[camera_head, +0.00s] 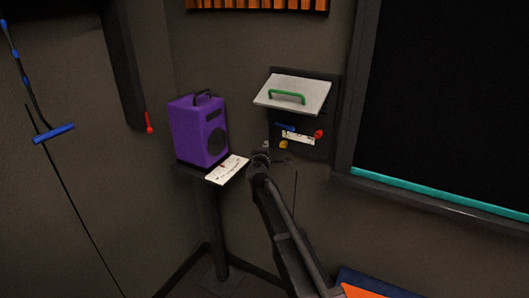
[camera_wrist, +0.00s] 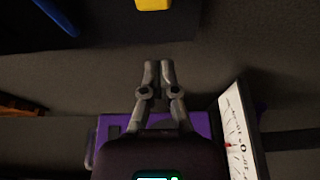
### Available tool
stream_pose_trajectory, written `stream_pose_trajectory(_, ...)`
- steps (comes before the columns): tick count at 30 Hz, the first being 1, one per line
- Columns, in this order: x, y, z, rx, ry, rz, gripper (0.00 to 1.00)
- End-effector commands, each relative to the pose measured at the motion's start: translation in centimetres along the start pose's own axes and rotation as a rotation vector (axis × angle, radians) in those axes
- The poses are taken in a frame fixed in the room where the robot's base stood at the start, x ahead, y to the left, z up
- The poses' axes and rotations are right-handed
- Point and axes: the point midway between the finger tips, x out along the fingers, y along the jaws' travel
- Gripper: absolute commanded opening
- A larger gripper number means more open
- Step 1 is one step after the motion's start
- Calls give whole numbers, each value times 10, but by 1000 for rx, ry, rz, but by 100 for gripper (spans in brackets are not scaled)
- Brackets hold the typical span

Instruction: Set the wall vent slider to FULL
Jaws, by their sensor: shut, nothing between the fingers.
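No part is readably marked as the vent slider or FULL. A dark wall box (camera_head: 329,103) has a raised pale lid (camera_head: 307,91) with a green handle (camera_head: 287,95). Under the lid are a blue part (camera_head: 285,127), a marked white plate (camera_head: 298,137), a red knob (camera_head: 319,134) and a yellow block (camera_head: 283,144). My gripper (camera_head: 266,146) is in front of the wall, left of and slightly below the box. In the wrist view my gripper (camera_wrist: 158,68) is shut and empty, apart from the yellow block (camera_wrist: 153,4) and a blue bar (camera_wrist: 57,16).
A purple speaker (camera_head: 187,143) stands on a narrow stand (camera_head: 208,210). Beside it a white scale card (camera_head: 228,169) with a red pointer (camera_wrist: 229,147) is close to my gripper. A teal-edged dark board is at right. A blue handle (camera_head: 54,133) hangs at left.

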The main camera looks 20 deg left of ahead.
Motion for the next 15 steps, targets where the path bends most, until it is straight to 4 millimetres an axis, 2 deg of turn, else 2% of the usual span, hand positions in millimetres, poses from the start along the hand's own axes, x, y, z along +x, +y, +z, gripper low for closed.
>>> stream_pose_trajectory(1, 12, 0, -1, 0, -1, 0, 0)
stream_pose_trajectory(4, 24, 0, 2, 0, -1, 0, 0)
stream_pose_trajectory(6, 13, 0, 15, 0, -1, 0, 0)
stream_pose_trajectory(15, 6, 0, 37, 0, 0, 0, 0)
